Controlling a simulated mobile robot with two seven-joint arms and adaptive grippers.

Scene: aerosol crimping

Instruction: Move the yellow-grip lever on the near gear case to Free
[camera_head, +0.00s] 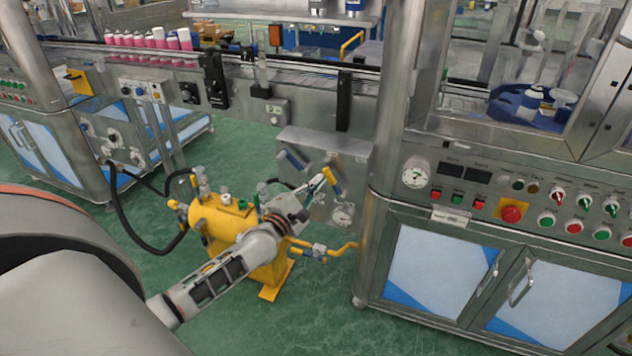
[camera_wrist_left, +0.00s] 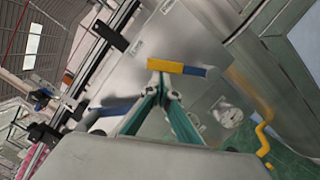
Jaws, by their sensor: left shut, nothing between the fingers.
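The near gear case (camera_head: 357,150) is a grey metal box on the machine's front, behind the yellow tank. Its yellow-grip lever (camera_head: 332,181) slants down to the right in the head view. In the left wrist view the yellow grip (camera_wrist_left: 178,67) lies nearly level, just beyond the fingertips. My left gripper (camera_head: 318,187) is shut and empty, with its tips close to the yellow grip; I cannot tell whether they touch it. The fingers also show in the left wrist view (camera_wrist_left: 160,92). My right gripper is out of view.
A blue-grip lever (camera_head: 292,160) is on the same case, left of the yellow one. A round gauge (camera_head: 343,214) is below. A yellow tank (camera_head: 212,222) with valves and hoses stands close under my left arm. A steel post (camera_head: 386,110) rises at right.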

